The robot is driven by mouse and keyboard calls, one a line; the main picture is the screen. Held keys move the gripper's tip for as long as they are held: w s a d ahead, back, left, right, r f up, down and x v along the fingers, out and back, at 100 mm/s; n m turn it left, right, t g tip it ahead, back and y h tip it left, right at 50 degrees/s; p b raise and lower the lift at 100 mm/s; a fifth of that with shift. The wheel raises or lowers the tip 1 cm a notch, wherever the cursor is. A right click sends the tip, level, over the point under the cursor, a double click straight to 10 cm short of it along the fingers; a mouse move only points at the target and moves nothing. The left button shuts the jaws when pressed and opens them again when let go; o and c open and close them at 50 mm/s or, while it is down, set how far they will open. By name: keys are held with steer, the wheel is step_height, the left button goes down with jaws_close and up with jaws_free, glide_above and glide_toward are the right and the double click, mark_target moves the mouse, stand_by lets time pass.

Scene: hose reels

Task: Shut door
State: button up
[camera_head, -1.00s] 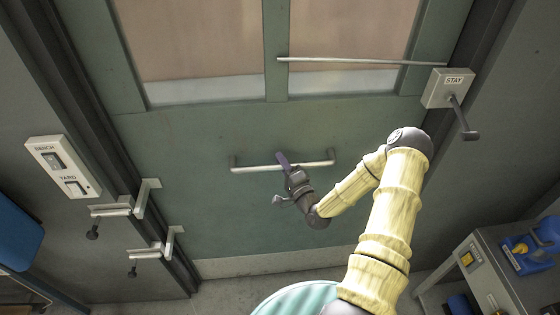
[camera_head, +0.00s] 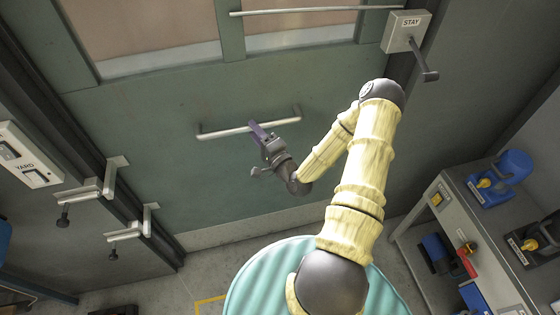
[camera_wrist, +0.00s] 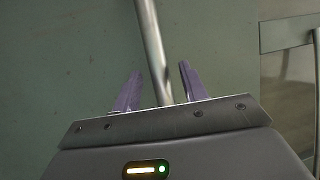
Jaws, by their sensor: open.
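The green door (camera_head: 150,130) fills the upper middle of the head view; I cannot tell whether it sits fully in its frame. Its grey horizontal pull bar (camera_head: 225,131) is fixed across the lower panel. My gripper (camera_head: 258,132) is at the middle of this bar. In the wrist view the bar (camera_wrist: 151,40) runs between the two purple fingers of my gripper (camera_wrist: 160,70), with gaps on both sides. The jaws are open. A metal stay rod (camera_head: 300,10) runs from the door to a box marked STAY (camera_head: 404,30), which has a dark crank handle.
Two metal latches with dark knobs, an upper one (camera_head: 82,192) and a lower one (camera_head: 128,233), stand at the left jamb. A switch panel marked YARD (camera_head: 25,160) is at far left. A grey shelf unit (camera_head: 440,205) with blue hose reels stands at right.

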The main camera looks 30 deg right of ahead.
steer(key=b+v, duration=0.1)
steer(key=v, duration=1.3)
steer(key=shift+b, duration=0.4)
steer(key=shift+d+f, duration=0.1)
